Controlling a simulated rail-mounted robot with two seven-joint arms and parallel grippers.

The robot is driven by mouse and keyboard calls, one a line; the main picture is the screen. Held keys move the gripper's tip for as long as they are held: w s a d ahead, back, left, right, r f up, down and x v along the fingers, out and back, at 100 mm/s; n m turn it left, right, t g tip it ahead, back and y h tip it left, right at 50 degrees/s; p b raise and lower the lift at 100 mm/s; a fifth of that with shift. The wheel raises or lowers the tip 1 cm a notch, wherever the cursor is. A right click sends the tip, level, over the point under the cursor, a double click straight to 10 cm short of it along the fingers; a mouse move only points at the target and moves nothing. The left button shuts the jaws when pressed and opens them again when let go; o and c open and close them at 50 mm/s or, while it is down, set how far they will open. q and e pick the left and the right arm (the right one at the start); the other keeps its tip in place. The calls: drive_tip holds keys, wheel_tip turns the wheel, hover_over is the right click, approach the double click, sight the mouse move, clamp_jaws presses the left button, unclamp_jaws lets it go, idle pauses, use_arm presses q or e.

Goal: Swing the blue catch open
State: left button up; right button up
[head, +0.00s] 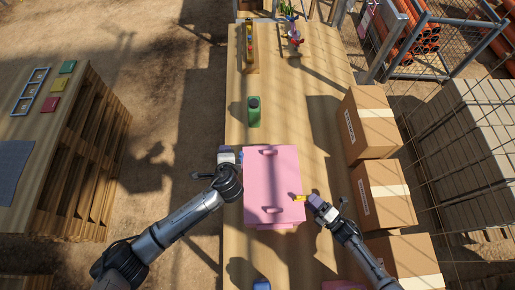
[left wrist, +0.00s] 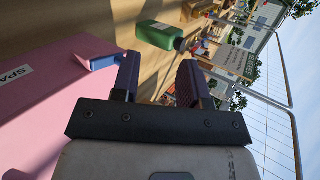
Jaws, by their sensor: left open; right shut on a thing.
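The pink chiller box (head: 272,188) stands on the long wooden table with its lid down; its pink side also shows in the left wrist view (left wrist: 60,95). The blue catch (left wrist: 98,63) sticks out from the pink box's edge in the left wrist view. My left gripper (left wrist: 158,78) is open, with one dark finger right beside the catch's end; I cannot tell whether they touch. In the head view the left gripper (head: 236,156) is at the box's upper left side. My right gripper (head: 307,199) is shut on a yellow catch (head: 299,198) at the box's right side.
Several cardboard boxes (head: 384,190) line the table's right side, near my right arm. A wooden rack (head: 250,50) stands at the far end. A pallet table (head: 50,120) is at the left.

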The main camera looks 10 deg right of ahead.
use_arm(q)
drive_tip(key=s+a+f+m+t+h, duration=0.1)
drive_tip(key=s+a+f+m, duration=0.25)
drive_tip(key=m, duration=0.35)
drive_tip(key=m+h, duration=0.4)
drive_tip(key=m, duration=0.9)
approach(240, 155)
drive_tip(key=x, duration=1.1)
drive_tip(key=shift+r, duration=0.1)
drive_tip(key=shift+t, duration=0.3)
clamp_jaws()
